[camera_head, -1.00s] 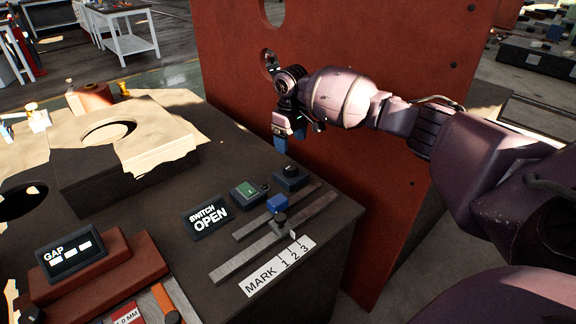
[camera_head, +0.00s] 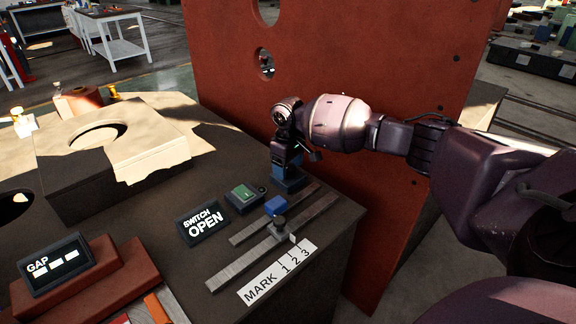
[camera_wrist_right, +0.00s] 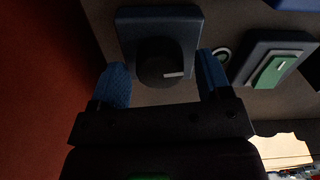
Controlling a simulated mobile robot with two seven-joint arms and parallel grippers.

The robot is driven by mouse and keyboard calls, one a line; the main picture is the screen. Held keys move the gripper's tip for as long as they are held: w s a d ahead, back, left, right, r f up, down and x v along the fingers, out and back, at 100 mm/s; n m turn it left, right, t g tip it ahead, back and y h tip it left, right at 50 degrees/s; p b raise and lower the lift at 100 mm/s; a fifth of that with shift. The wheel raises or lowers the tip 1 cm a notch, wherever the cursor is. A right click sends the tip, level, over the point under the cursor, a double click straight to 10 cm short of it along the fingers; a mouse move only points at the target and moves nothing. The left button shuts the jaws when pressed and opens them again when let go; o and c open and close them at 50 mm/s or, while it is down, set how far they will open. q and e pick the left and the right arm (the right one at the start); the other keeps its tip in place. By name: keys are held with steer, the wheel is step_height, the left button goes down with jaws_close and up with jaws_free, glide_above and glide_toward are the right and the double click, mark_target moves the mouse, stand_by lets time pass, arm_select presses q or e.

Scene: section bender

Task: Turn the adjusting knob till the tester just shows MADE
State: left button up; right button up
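The tester display (camera_head: 204,223) on the dark bench top reads SWITCH OPEN. The adjusting knob (camera_wrist_right: 160,62) is black and round with a pale pointer line, on a dark blue-grey box. In the head view my gripper hides the knob, and only part of its box (camera_head: 291,183) shows. My right gripper (camera_head: 287,165) is over the box, pointing down. In the right wrist view, its two blue fingertips (camera_wrist_right: 163,68) stand on either side of the knob, with gaps between them and it. It is open and holds nothing. My left gripper is not in view.
A green rocker switch (camera_head: 245,195) sits beside the knob box. A blue block (camera_head: 275,206) and slide bars lie near the MARK scale (camera_head: 278,272). A GAP display (camera_head: 57,264) stands at left. A tall red panel (camera_head: 350,70) rises close behind my gripper.

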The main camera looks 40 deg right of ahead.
steer(key=c, duration=0.8)
steer(key=shift+r+n+p, duration=0.2)
steer(key=shift+n+p, duration=0.3)
steer(key=shift+f+n, duration=0.1)
steer(key=shift+n, duration=0.3)
steer(key=shift+f, duration=0.15)
steer(key=o, duration=0.9)
